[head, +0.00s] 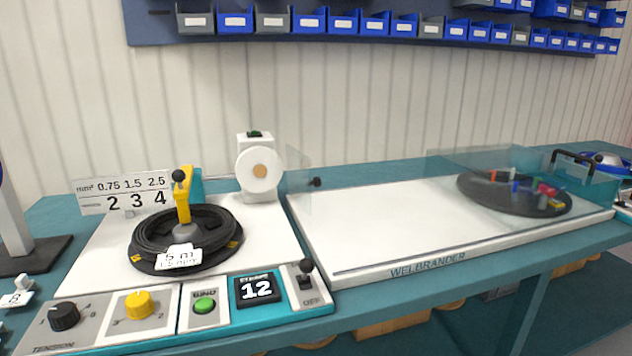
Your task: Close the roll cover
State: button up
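A clear cover (475,160) stands at the right end of the long white machine bed, over and around a dark round disc (490,196) that carries small coloured parts. A black bar handle (575,160) sits at the cover's right side. A smaller clear panel (298,182) with a black knob (316,182) stands upright at the bed's left end, beside a white roll unit (260,170). I cannot tell which of these two clear parts is the roll cover. My gripper is not in view.
Left of the bed, a black cable coil (150,236) lies on a turntable under a yellow lever (182,205). In front is a control panel with a black knob (64,317), yellow knob (139,304), green button (204,305) and switch (305,272). The white bed (400,225) is clear.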

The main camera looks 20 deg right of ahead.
aim_at(316, 180)
jog(key=l+u, duration=0.1)
jog(key=l, duration=0.3)
jog(key=k+l+u, duration=0.1)
jog(key=l, duration=0.3)
jog(key=k+l+u, duration=0.1)
jog(key=l, duration=0.3)
jog(key=l+u, duration=0.2)
jog(key=l, duration=0.4)
jog(key=l+u, duration=0.15)
jog(key=l, duration=0.45)
jog(key=i+l+u, duration=0.1)
jog(key=l, duration=0.2)
jog(key=i+l+u, duration=0.1)
jog(key=l, duration=0.2)
jog(key=i+l+u, duration=0.1)
jog(key=l, duration=0.25)
jog(key=k+l+u, duration=0.1)
jog(key=l+u, duration=0.25)
jog(key=k+l+u, duration=0.15)
jog(key=u, duration=0.2)
jog(key=l, duration=0.05)
